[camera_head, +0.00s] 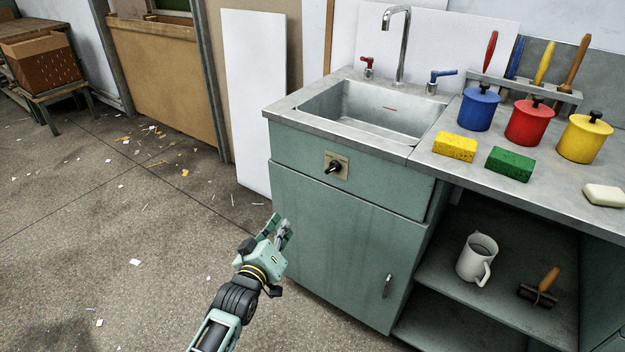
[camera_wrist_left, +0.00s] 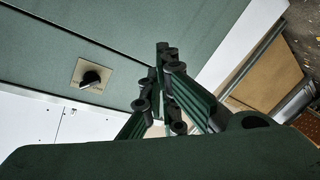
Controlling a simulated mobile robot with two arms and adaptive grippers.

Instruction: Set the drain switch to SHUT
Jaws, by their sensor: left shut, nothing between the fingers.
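The drain switch (camera_head: 336,165) is a black rotary knob on a beige plate on the front of the green sink cabinet, below the basin. It also shows in the left wrist view (camera_wrist_left: 90,78), left of the fingers. Any lettering on the plate is too small to read, so I cannot tell its setting. My left gripper (camera_head: 279,228) is shut and empty, in front of the cabinet, below and to the left of the switch and apart from it. In the left wrist view its fingertips (camera_wrist_left: 163,48) are together. My right gripper is not in view.
The sink (camera_head: 370,108) has a red-handled tap (camera_head: 368,68) and a blue-handled tap (camera_head: 440,78). Several lidded pots, a yellow sponge (camera_head: 455,146) and a green sponge (camera_head: 510,163) stand on the counter. A white jug (camera_head: 474,260) stands on the shelf below.

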